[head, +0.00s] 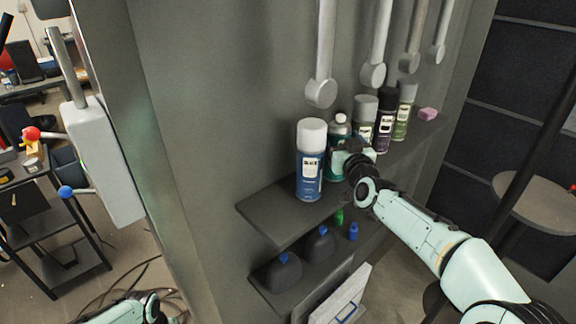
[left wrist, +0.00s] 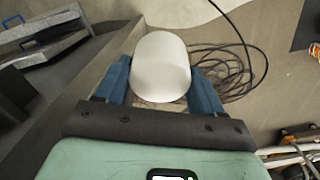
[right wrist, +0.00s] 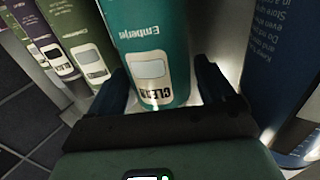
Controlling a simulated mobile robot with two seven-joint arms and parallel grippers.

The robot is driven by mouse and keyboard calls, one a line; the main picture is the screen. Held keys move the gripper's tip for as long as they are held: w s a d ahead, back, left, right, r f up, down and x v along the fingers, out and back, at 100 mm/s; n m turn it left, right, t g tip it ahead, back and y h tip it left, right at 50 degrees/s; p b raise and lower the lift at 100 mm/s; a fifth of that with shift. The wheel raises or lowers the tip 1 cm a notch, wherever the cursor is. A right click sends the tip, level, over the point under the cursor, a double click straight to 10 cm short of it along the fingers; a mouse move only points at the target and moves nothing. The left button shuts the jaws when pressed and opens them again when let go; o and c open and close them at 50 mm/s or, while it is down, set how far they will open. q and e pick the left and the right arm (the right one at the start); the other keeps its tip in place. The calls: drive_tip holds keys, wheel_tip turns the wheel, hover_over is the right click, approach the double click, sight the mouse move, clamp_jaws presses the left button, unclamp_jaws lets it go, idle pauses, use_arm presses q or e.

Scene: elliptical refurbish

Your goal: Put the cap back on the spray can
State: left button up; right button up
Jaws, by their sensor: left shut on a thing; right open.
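A teal spray can (head: 338,133) stands on the upper shelf with a small white top and no large cap on it. My right gripper (head: 348,160) is at this can. In the right wrist view, its open fingers (right wrist: 162,88) are on either side of the teal can (right wrist: 150,45), which reads "Emberjet" and "CLEAR"; contact cannot be told. My left gripper (left wrist: 160,82) is shut on a white cap (left wrist: 161,66), away from the shelf. In the head view, part of the left arm shows at the bottom left edge; the cap is not visible there.
A blue can with a white cap (head: 310,165) stands just left of the teal can on the upper shelf (head: 262,212). Several other cans (head: 384,120) and a pink block (head: 428,114) are to the right. Dark bottles (head: 284,272) stand on the lower shelf. Grey rods hang above.

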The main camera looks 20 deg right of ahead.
use_arm(q)
drive_tip(key=shift+w+r, duration=0.1)
drive_tip(key=shift+r, duration=0.3)
use_arm(e)
drive_tip(key=shift+w+d, duration=0.2)
drive_tip(key=shift+w, duration=0.8)
drive_tip(key=shift+r, duration=0.1)
drive_tip(key=c, duration=1.1)
drive_tip(key=shift+o, duration=0.2)
drive_tip(key=shift+s+r, duration=0.1)
